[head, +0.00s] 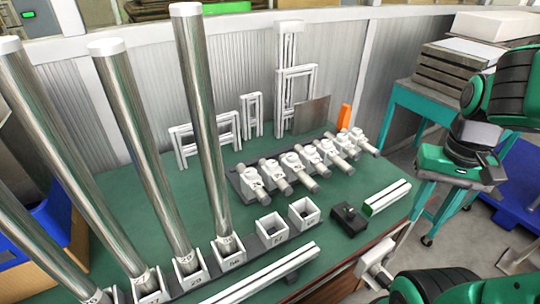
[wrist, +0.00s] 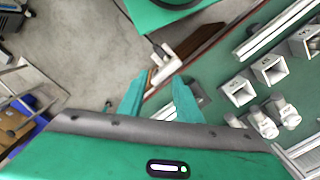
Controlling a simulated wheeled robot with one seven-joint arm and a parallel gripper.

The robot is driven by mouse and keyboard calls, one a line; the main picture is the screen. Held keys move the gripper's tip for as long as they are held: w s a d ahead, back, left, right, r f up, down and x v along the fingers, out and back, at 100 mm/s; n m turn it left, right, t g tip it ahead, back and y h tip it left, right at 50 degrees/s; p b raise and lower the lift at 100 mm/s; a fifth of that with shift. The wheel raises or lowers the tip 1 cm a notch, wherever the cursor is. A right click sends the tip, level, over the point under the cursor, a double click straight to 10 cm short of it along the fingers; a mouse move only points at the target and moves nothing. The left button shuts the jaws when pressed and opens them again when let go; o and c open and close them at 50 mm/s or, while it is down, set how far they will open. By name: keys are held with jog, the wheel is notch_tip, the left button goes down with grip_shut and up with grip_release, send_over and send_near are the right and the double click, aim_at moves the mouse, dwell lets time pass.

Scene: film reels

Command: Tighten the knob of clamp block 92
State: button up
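Several white clamp blocks with cylindrical grey knobs (head: 301,158) stand in a row on a dark rail on the green table. Their markings are too small to read, so I cannot tell which is block 92. Some white blocks also show at the right of the wrist view (wrist: 284,112). My gripper (wrist: 157,82) shows in the wrist view with its two teal fingers apart and nothing clearly held between them. It points toward the table edge, apart from the clamp blocks. In the head view, my arm is at the right, and I cannot make out the fingers there.
Tall metal tubes (head: 203,120) stand in white sockets at the left. Empty square sockets (head: 272,230), a black box (head: 349,222) and a white bar (head: 387,197) lie near the front. A white fitting (head: 376,262) juts from the table edge. A teal stand (head: 415,98) is at the right.

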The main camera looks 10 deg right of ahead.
jog(key=shift+o, duration=0.6)
jog(key=shift+w+a, duration=0.15)
jog(key=shift+a, duration=0.1)
jog(key=o, duration=0.4)
jog(key=shift+s+r, duration=0.2)
jog(key=shift+s, duration=0.1)
jog(key=w+r+n, duration=0.3)
jog(key=w+n, duration=0.5)
jog(key=w, duration=0.3)
jog(key=n, duration=2.2)
send_over(293, 155)
notch_tip(293, 155, down, 3)
notch_tip(293, 155, down, 10)
jog(key=shift+f, duration=0.25)
jog(key=shift+c, duration=0.7)
